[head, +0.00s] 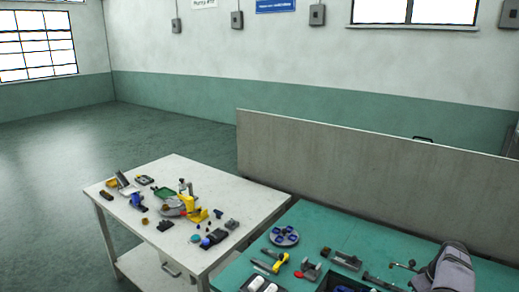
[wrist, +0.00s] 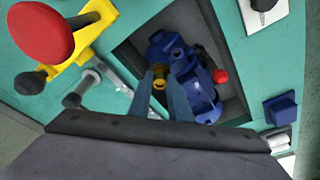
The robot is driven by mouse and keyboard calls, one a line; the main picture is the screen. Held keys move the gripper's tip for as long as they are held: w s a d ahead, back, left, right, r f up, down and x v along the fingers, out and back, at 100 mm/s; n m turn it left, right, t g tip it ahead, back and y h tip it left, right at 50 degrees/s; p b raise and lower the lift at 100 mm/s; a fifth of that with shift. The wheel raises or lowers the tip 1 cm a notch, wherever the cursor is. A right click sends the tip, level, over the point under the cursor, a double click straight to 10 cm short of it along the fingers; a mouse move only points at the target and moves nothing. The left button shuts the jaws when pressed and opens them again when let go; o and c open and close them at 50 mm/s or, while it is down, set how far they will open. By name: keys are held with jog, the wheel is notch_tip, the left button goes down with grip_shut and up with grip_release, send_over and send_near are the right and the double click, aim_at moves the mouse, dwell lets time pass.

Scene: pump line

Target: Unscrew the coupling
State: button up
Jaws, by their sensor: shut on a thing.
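A blue pump body (wrist: 203,92) sits in a dark square recess or tray (wrist: 228,60) on the green bench. A small brass-yellow coupling (wrist: 158,72) shows at its left side. My gripper (wrist: 167,72) reaches in from below in the wrist view. Its two blue-grey fingers are shut on the coupling, one on each side. The coupling's lower part shows between the fingers, and the rest is partly hidden. In the head view the dark tray (head: 331,279) is cut off by the bottom edge, and I cannot make out the coupling there.
A red disc (wrist: 40,30) on a yellow frame (wrist: 97,22) stands left of the tray, with a metal rod (wrist: 84,86) below it. A red knob (wrist: 220,76) is on the pump's right. A blue block (wrist: 280,107) lies farther right. A white table (head: 140,235) holds several tools.

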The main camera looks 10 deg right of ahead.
jog(key=n+y, duration=0.1)
jog(key=n, duration=0.3)
jog(key=shift+d+n, duration=0.1)
jog(key=shift+n, duration=0.2)
jog(key=o, duration=0.7)
jog(key=shift+r, duration=0.2)
jog(key=shift+w+p+v, duration=0.2)
jog(key=shift+p+v, duration=0.7)
jog(key=shift+v, duration=0.15)
jog(key=shift+w+p+v, duration=0.2)
jog(key=shift+p+v, duration=0.7)
jog(key=shift+v, duration=0.15)
jog(key=shift+w+a+r, duration=0.1)
jog(key=shift+a, duration=0.15)
